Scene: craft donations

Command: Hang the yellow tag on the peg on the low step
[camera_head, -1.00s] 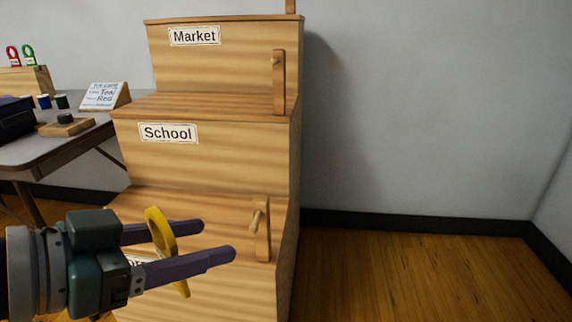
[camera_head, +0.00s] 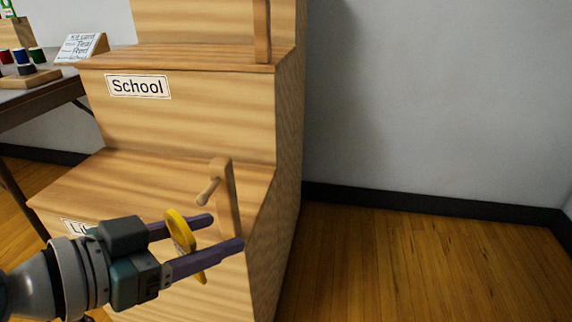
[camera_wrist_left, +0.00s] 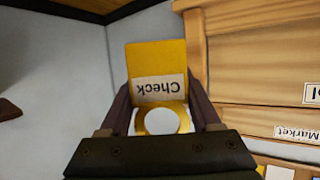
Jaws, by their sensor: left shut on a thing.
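The yellow tag (camera_head: 179,229) is held between the fingers of my left gripper (camera_head: 226,232), seen nearly edge-on in the head view. In the left wrist view the tag (camera_wrist_left: 156,60) shows a square body with an upside-down "Check" label and a round hole near the gripper. The peg (camera_head: 208,191) sticks out from a short wooden post (camera_head: 229,190) on the low step (camera_head: 130,185). The gripper is in front of and below the peg in the picture, and the tag is apart from it. My right gripper is not in view.
The stepped wooden stand rises behind, with a "School" label (camera_head: 138,87) on the middle riser and another post (camera_head: 262,30) above. A partly hidden label (camera_head: 76,227) is on the low step's front. A table (camera_head: 65,93) stands left. Floor (camera_head: 400,260) at right is clear.

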